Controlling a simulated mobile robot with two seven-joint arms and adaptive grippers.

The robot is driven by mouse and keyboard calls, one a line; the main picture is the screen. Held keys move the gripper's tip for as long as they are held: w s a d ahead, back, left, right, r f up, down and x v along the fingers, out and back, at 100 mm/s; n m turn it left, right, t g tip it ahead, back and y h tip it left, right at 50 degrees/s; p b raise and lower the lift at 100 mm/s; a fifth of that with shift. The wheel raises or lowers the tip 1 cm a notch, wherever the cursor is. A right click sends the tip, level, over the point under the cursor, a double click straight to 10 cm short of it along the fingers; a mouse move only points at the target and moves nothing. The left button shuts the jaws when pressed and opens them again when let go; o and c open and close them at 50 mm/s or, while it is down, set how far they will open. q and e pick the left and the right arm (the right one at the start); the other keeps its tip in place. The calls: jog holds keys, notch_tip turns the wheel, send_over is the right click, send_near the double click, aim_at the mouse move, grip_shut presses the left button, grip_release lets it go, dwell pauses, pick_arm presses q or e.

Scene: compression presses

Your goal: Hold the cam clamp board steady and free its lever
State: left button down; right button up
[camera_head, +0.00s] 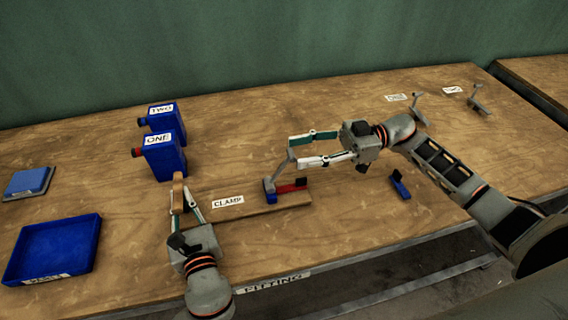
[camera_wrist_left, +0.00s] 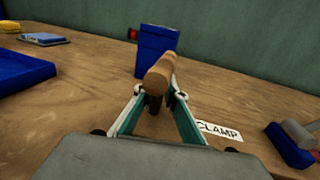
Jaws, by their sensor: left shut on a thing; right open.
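The cam clamp board (camera_head: 260,207) is a wooden strip with a CLAMP label lying on the bench. My left gripper (camera_head: 184,203) is shut on the upright wooden handle (camera_head: 178,188) at its left end; the handle also shows in the left wrist view (camera_wrist_left: 161,74). At the board's right end are a blue block (camera_head: 269,191), a red piece (camera_head: 291,187) and a grey lever (camera_head: 280,173) slanting up. My right gripper (camera_head: 294,152) is open, with its fingers on either side of the lever's upper end; I cannot tell whether they touch it.
Two blue boxes, ONE (camera_head: 165,155) and TWO (camera_head: 163,118), stand behind the handle. A blue tray (camera_head: 92,243) and a blue-grey block (camera_head: 28,182) lie left. A small blue part (camera_head: 400,187) lies right. Grey levered fixtures (camera_head: 418,108) stand back right.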

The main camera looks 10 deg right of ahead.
aim_at(292, 152)
jog(key=shift+a, duration=1.65)
grip_shut()
